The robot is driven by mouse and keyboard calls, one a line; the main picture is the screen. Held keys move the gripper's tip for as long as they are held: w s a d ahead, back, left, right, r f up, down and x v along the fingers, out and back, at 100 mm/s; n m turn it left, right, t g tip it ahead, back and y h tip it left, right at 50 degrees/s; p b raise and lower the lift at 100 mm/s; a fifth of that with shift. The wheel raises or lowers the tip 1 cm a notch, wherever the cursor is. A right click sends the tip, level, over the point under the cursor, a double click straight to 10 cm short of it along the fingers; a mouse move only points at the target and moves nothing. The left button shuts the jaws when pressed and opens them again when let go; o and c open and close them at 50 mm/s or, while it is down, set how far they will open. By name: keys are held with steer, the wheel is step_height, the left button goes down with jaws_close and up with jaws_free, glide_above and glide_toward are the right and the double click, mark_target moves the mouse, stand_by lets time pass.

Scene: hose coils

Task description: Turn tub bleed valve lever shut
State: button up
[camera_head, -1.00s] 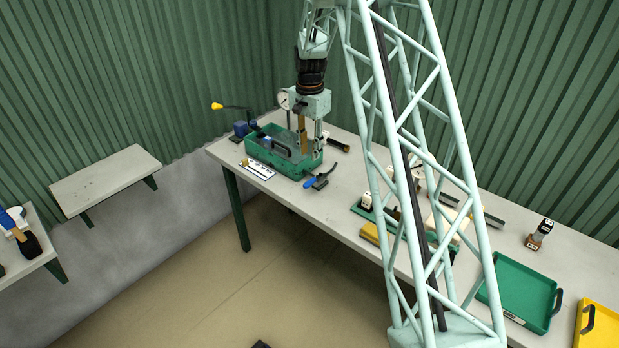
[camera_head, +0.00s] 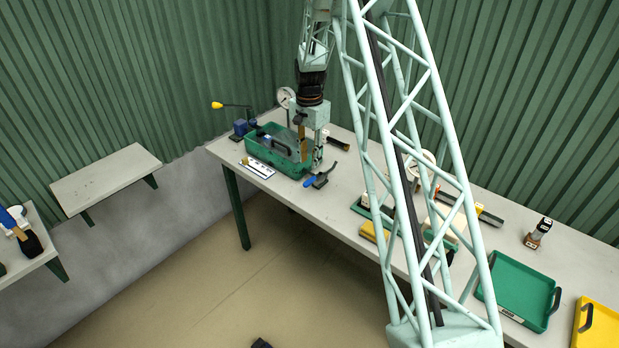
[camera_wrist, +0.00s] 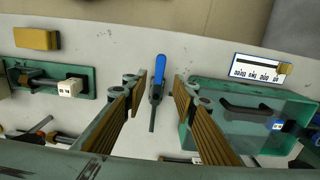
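A lever-like part with a blue handle (camera_head: 309,182) and a dark body lies on the bench by the tub's near right corner. In the wrist view its blue handle (camera_wrist: 159,72) appears between my finger pads, with a dark stem toward me. The green tub (camera_head: 262,169) stands to its left; in the wrist view the tub (camera_wrist: 248,143) is right of my fingers. My gripper (camera_head: 311,160) points down by the tub's right end. Its brown-padded fingers (camera_wrist: 160,88) are apart with a gap on both sides of the lever. I cannot tell the height between them.
A crank with a yellow knob (camera_head: 217,106) stands behind the tub, and a round gauge (camera_head: 286,97) is at the back. A marked white card (camera_head: 258,168) lies before the tub. A green fixture (camera_wrist: 40,80) and yellow block (camera_wrist: 37,39) are left in the wrist view.

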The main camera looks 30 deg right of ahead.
mark_target(310, 181)
steer(key=shift+f+p, duration=0.6)
steer(key=shift+f, duration=4.2)
steer(key=shift+c, duration=0.4)
jaws_close()
